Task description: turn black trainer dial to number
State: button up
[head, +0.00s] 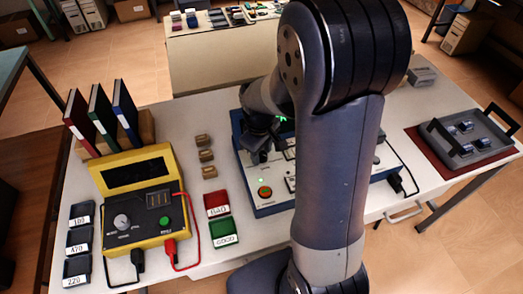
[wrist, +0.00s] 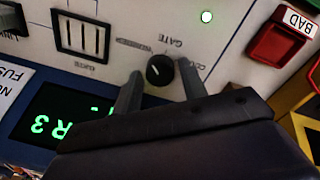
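The trainer (head: 272,210) is a blue-sided box with a white panel on the table, partly hidden behind my arm. In the wrist view its small round black dial (wrist: 160,71), with a light pointer mark, sits by the printed word GATE. Other lettering by the dial is upside down and hard to read. My gripper (wrist: 159,68) is open, with one finger on each side of the dial and a visible gap at both. In the head view my gripper (head: 259,154) is over the panel's left part; the dial cannot be made out there.
In the wrist view a slotted switch block (wrist: 83,36) and a green-lit display (wrist: 72,115) are near the dial. A yellow meter (head: 140,195) with red and black leads stands left. Red BAD (head: 216,200) and green GOOD (head: 223,230) trays lie between meter and trainer.

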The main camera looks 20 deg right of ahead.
jog(key=shift+o, duration=1)
notch_tip(320, 180, up, 11)
jog(key=shift+s+a, duration=0.2)
jog(key=shift+a, duration=0.1)
jog(key=shift+f, duration=0.2)
jog(key=f, duration=1)
jog(key=shift+w+d+f, duration=0.2)
jog(key=shift+d+f, duration=0.1)
jog(key=shift+f, duration=0.1)
jog(key=shift+r, duration=0.1)
